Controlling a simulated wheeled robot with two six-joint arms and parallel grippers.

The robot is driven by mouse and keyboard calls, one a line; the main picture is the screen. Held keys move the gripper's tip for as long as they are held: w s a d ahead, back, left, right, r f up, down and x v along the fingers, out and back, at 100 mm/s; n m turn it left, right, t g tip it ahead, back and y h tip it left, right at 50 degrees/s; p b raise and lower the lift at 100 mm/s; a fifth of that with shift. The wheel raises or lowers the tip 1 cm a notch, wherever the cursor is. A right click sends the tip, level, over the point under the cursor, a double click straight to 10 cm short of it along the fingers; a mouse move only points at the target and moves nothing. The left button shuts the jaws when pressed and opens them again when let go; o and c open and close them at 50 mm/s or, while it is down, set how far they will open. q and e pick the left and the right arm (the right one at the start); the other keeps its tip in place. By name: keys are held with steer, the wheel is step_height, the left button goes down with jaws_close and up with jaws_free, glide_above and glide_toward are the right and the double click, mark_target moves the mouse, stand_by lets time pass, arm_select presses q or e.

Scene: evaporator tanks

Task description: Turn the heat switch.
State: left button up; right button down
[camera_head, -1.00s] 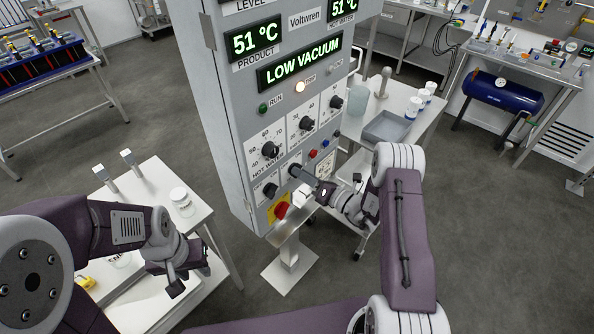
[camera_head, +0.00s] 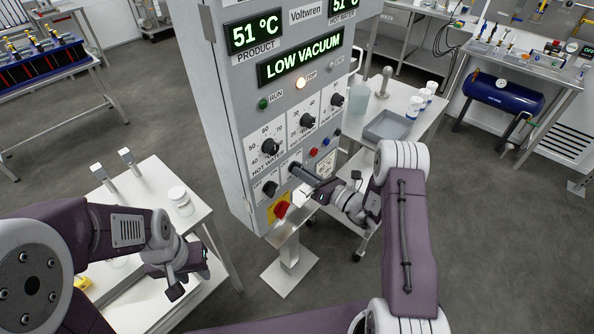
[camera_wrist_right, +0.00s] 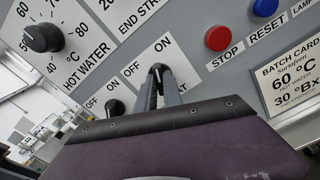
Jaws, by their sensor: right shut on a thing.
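The heat switch (camera_wrist_right: 157,70) is a small black knob on a white OFF/ON plate on the grey control panel (camera_head: 225,110). Its label is partly hidden by my fingers, with only "AT" readable in the right wrist view. My right gripper (camera_head: 296,169) is at the panel's lower part, its two narrow fingers shut on this knob; they also show in the right wrist view (camera_wrist_right: 159,88). In the head view the gripper hides the knob. My left gripper (camera_head: 188,276) hangs empty beside the left table, its fingers apart.
Another OFF/ON switch (camera_wrist_right: 115,107) sits just left of the held one. A hot water dial (camera_wrist_right: 42,38), a red stop button (camera_wrist_right: 218,38) and a blue reset button (camera_wrist_right: 265,7) are close. A red knob on yellow (camera_head: 281,209) is below. The panel reads LOW VACUUM.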

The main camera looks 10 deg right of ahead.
steer(key=shift+f, duration=0.1)
steer(key=n+b, duration=0.2)
steer(key=n, duration=0.2)
stand_by(0.7)
steer(key=shift+b, duration=0.35)
